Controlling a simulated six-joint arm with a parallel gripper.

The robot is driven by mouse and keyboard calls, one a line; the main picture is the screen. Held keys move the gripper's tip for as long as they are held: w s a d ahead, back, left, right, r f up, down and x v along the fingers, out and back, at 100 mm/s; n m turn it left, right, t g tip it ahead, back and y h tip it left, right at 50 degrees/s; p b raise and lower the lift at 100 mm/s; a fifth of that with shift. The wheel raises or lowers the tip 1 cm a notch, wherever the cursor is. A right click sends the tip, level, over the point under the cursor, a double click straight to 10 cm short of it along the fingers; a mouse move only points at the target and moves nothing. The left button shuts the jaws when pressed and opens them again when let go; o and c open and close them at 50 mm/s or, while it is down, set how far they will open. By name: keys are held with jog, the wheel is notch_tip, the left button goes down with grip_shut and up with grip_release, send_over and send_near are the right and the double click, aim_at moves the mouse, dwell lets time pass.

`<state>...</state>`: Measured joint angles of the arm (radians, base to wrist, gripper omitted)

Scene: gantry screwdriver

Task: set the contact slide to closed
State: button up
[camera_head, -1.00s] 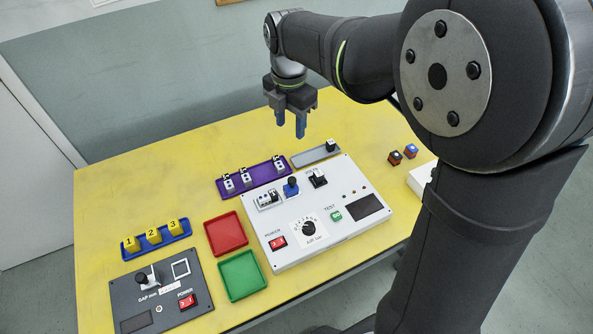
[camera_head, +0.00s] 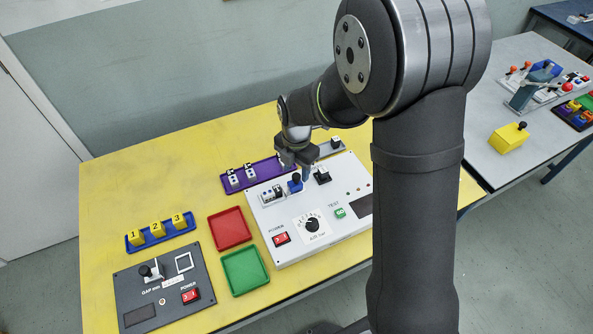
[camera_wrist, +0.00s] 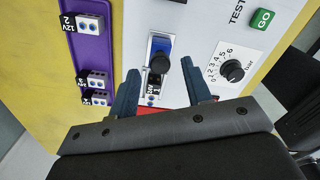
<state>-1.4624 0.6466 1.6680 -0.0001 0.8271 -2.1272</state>
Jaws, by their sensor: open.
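The contact slide, a blue block with a black knob (camera_head: 296,182), sits on the white panel (camera_head: 283,252). In the wrist view the blue block (camera_wrist: 160,45) lies in a pale slot, and its black knob (camera_wrist: 161,65) stands up towards me. A small white terminal module (camera_head: 268,196) sits in the same slot beside the slide; it is partly visible in the wrist view (camera_wrist: 153,88). I cannot tell whether slide and module touch. My gripper (camera_head: 294,172) is open above the slot, its blue fingers (camera_wrist: 163,88) on either side of it, holding nothing.
A purple tray (camera_head: 265,171) with several terminal modules lies behind the panel. A black switch (camera_head: 322,175), a dial (camera_head: 312,224) and a red power switch (camera_head: 281,238) are on the panel. Red (camera_head: 229,228) and green (camera_head: 245,273) trays stand to its left.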

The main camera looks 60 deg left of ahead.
jog(key=shift+f, duration=0.8)
jog(key=shift+c, duration=0.5)
grip_shut()
jog(key=shift+s, duration=1.5)
jog(key=shift+o, duration=0.5)
grip_release()
notch_tip(320, 180, up, 18)
jog(key=shift+f, duration=0.25)
